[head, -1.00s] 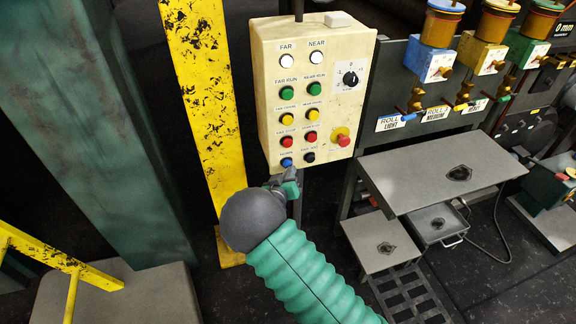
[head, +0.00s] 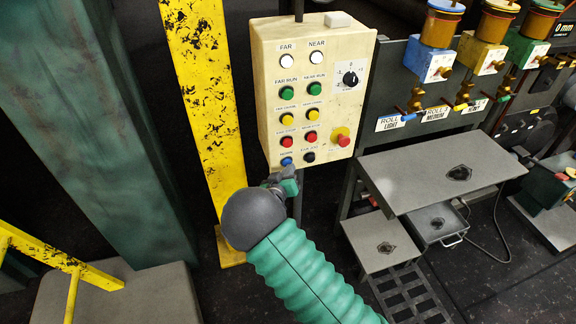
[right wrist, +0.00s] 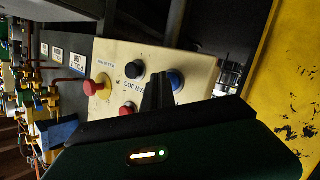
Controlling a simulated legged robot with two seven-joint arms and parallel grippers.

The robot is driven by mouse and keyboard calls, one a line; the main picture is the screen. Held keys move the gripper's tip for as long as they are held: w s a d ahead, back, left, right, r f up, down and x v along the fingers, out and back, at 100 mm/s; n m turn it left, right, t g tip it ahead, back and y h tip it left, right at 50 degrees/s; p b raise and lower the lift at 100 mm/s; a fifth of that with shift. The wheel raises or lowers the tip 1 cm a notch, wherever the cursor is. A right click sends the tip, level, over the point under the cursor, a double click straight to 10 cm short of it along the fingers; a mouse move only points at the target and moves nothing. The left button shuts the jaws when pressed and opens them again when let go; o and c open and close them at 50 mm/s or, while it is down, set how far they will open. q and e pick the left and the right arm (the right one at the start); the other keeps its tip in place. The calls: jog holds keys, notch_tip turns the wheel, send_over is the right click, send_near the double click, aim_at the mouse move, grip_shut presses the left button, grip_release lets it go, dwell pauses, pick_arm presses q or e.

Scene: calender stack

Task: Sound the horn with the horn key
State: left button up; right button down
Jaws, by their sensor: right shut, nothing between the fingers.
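The horn key is a round blue button (head: 286,161) at the bottom left of the cream control box (head: 263,95). It also shows in the right wrist view (right wrist: 177,80). My right gripper (head: 288,173) is shut and empty, just below the blue button in the head view. In the right wrist view, its dark closed fingers (right wrist: 158,78) reach up right beside the blue button and partly cover the panel. I cannot tell whether they touch the button. My left gripper is not in view.
A black button (head: 309,157) sits right of the blue one. Red buttons, including the left one (head: 287,141), sit above. A red mushroom knob (head: 343,140) is on the box's lower right. A yellow post (head: 209,100) stands left of it, and a grey table (head: 430,175) to the right.

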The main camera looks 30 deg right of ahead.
jog(key=shift+s+a+p, duration=0.25)
jog(key=shift+s+p, duration=0.1)
jog(key=shift+s, duration=0.55)
jog(key=shift+s+a+p, duration=0.2)
jog(key=shift+s+p, duration=0.1)
jog(key=shift+s, duration=0.5)
jog(key=shift+s+a+p, duration=0.15)
jog(key=shift+s+p, duration=0.1)
jog(key=shift+s, duration=0.6)
jog(key=shift+s+a+p, duration=0.2)
jog(key=shift+s+p, duration=0.1)
jog(key=shift+s, duration=0.5)
